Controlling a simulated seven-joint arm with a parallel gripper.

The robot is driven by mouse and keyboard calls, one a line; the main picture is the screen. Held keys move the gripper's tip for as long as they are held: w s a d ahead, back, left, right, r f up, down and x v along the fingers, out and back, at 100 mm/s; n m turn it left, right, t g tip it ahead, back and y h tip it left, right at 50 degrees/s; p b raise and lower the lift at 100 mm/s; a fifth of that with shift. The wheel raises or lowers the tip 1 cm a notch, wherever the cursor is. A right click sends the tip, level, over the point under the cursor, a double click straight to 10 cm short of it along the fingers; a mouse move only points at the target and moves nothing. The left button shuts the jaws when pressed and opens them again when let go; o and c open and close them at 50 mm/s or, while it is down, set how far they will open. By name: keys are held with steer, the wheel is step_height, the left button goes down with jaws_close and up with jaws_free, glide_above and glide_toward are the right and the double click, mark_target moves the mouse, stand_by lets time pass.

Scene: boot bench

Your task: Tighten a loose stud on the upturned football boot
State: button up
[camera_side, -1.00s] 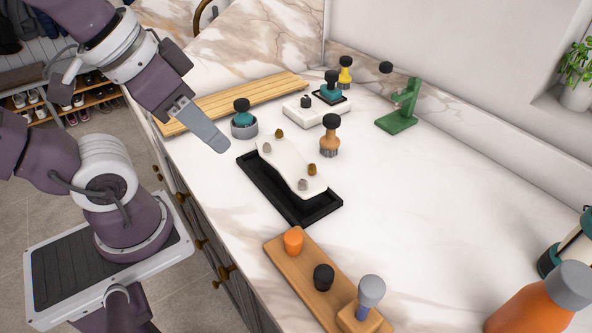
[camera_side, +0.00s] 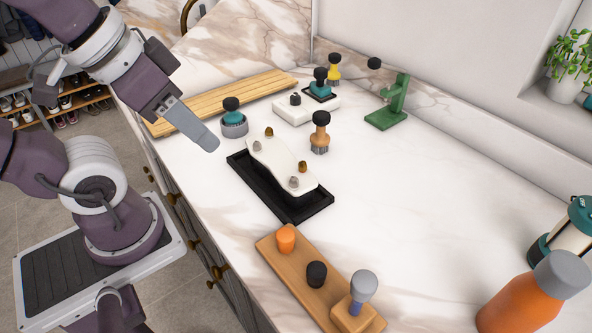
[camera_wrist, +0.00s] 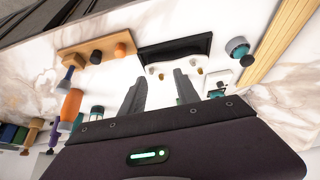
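The upturned football boot (camera_side: 278,163) shows as a white sole lying in a black tray (camera_side: 243,178) at the middle of the bench. Two brass-coloured and two grey studs stand on the sole, among them a front brass stud (camera_side: 302,166) and a front grey stud (camera_side: 294,181). I cannot tell which is loose. A grey-knobbed tool with a blue shaft (camera_side: 363,288) stands in a block on a wooden board (camera_side: 285,265). My gripper (camera_side: 213,146) is above the bench's left edge, left of the boot. In the wrist view its fingers (camera_wrist: 160,77) are apart and empty.
Orange and black knobbed pieces (camera_side: 316,274) stand on the board. Behind the boot are an orange-handled brush (camera_side: 320,133), a teal-topped pot (camera_side: 234,124), a white block (camera_side: 291,113) and a green stand (camera_side: 387,115). An orange bottle (camera_side: 520,305) stands front right. The bench's right middle is clear.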

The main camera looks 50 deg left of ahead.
steer(key=n+g, duration=0.5)
steer(key=g, duration=0.1)
glide_above(303, 162)
step_height(303, 162, down, 7)
steer(key=shift+f, duration=0.2)
step_height(303, 162, down, 6)
steer(key=shift+r, duration=0.1)
steer(key=shift+f, duration=0.4)
jaws_close()
